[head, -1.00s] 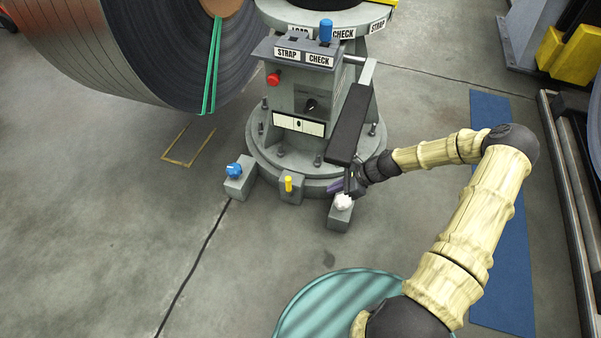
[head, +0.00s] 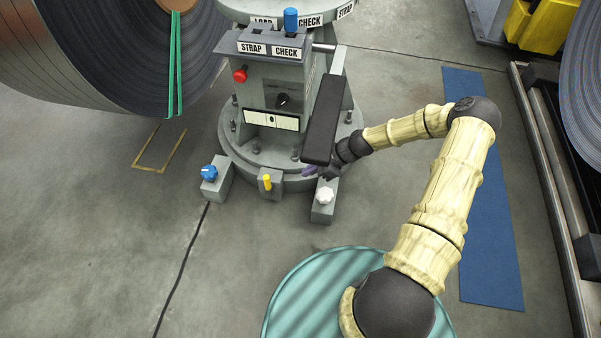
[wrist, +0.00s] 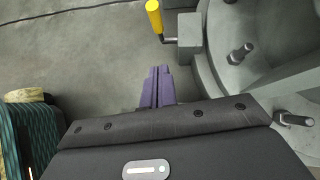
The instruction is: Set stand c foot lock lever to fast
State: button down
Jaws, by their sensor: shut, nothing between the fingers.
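The stand (head: 290,140) is a grey pedestal on a round bolted base. At the front of its foot a small yellow-handled lever (head: 266,182) stands up from a grey block. In the wrist view the yellow handle (wrist: 154,17) is at the top, on a grey arm beside the base. No label or fast mark is readable on it. My gripper (head: 309,170) has purple fingers, shut and empty, low beside the base and right of the yellow lever. In the wrist view the fingers (wrist: 158,86) point toward the lever, apart from it.
A white knob (head: 325,195) on a block is close to my gripper. A blue knob (head: 209,173) is on another block at left. A steel coil (head: 90,60) is at far left. The floor in front is clear.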

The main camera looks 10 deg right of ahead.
aim_at(268, 187)
jog(key=w+a+f+b, duration=0.1)
jog(key=a+f+b, duration=0.5)
jog(key=a, duration=0.4)
jog(key=shift+w+b, duration=0.35)
jog(key=shift+b, duration=0.15)
